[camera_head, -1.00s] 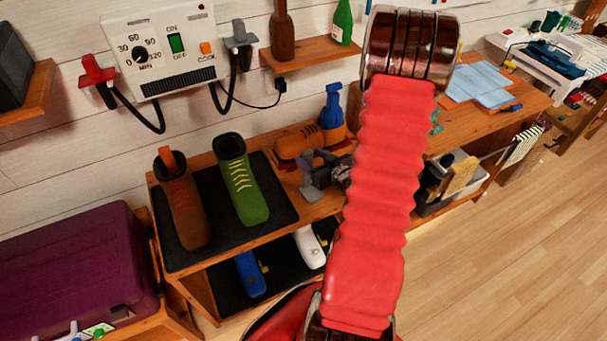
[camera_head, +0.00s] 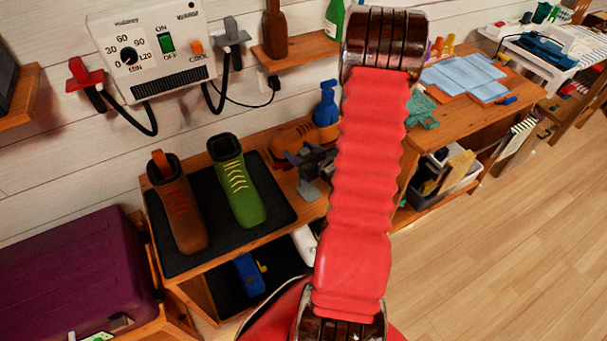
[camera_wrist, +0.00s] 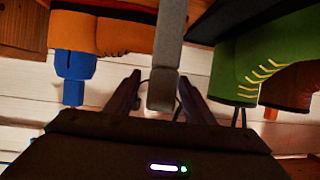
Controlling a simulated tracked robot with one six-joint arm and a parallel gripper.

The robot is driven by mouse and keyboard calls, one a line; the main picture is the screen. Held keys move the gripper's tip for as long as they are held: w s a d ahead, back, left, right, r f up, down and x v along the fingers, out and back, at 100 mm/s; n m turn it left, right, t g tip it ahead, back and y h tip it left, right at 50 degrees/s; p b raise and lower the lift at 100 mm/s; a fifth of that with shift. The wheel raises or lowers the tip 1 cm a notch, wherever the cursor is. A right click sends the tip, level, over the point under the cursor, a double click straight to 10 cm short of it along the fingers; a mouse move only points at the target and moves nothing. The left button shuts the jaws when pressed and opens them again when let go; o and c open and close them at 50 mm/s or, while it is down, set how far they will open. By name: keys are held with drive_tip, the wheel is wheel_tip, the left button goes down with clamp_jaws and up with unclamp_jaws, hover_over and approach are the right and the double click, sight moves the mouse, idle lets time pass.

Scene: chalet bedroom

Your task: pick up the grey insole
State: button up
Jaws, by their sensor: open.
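A long, narrow grey piece (camera_wrist: 168,45), likely the grey insole, runs down from the top edge of the wrist view. Its blunt end lies between the two dark fingers of my gripper (camera_wrist: 160,82). The fingers are apart, with a visible gap on each side of the grey piece; depth is hard to judge. In the head view my gripper (camera_head: 315,160) is over the right end of the bench, partly hidden by my red arm. A small grey part (camera_head: 308,188) shows just below it; I cannot tell whether this is the same piece.
A green boot (camera_head: 236,185) and a brown boot (camera_head: 178,210) stand on a black mat (camera_head: 272,205) left of my gripper. An orange-brown shoe (camera_head: 292,138) and blue bottle-like object (camera_head: 327,105) are behind it. A wall dryer unit (camera_head: 160,45) hangs above.

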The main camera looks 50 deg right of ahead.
drive_tip(key=shift+c, duration=0.3)
clamp_jaws()
idle(0.5)
